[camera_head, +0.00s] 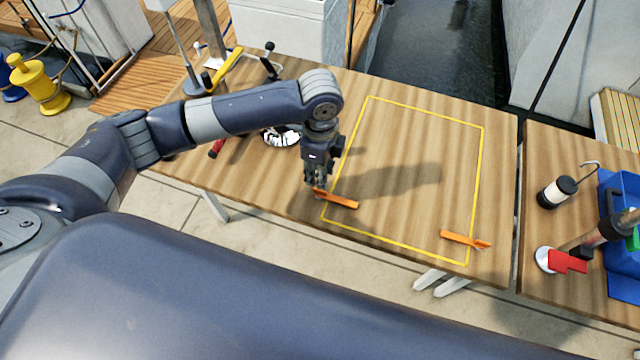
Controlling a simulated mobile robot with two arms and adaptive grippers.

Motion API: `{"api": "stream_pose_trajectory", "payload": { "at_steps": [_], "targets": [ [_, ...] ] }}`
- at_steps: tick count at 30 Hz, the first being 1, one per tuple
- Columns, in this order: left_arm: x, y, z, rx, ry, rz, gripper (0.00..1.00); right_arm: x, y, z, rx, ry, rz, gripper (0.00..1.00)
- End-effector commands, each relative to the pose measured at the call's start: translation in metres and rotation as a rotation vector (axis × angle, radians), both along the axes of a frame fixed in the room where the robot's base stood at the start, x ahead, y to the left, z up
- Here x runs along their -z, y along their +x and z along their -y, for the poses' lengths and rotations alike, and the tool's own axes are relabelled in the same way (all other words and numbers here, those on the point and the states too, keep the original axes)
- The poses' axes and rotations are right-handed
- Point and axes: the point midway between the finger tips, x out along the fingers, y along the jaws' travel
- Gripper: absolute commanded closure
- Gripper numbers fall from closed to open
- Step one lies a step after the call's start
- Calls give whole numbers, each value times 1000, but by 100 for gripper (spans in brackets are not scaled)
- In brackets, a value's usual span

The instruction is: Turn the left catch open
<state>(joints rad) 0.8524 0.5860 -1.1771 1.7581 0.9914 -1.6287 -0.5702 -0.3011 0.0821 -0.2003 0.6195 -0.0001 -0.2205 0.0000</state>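The left catch is an orange bar (338,200) on the wooden table, at the near left corner of a yellow outlined rectangle. It lies slanted, its right end lower in the picture. A second orange catch (464,240) lies near the near right corner of the outline. My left gripper (316,190) points down at the left end of the left catch. Its fingers are small and dark here, and I cannot tell whether they are closed on the catch or only beside it. My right gripper does not show.
The yellow outline (427,107) encloses bare wood with the arm's shadow on it. A round shiny part (281,136) sits behind my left arm. A yellow-handled tool (226,70) lies at the far left. A side table holds a lantern-like item (556,192), a red piece (567,262) and a blue bin (622,285).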

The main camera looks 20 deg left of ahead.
Motion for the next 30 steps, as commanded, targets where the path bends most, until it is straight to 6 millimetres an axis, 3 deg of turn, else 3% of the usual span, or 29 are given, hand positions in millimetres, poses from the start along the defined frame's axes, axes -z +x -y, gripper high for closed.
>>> {"api": "stream_pose_trajectory", "payload": {
  "at_steps": [6,12,23,24,27,30],
  "targets": [
    [42,-1,0,-2,1,-2,74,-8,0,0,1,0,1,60],
    [67,0,0,-1,-1,0,74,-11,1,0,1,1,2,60],
    [74,0,0,0,-1,3,74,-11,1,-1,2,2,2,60],
    [74,0,0,0,-1,3,76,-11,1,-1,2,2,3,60],
    [74,0,0,0,-1,3,99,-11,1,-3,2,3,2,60],
    [74,0,0,0,-1,2,100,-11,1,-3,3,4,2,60]
  ]
}}
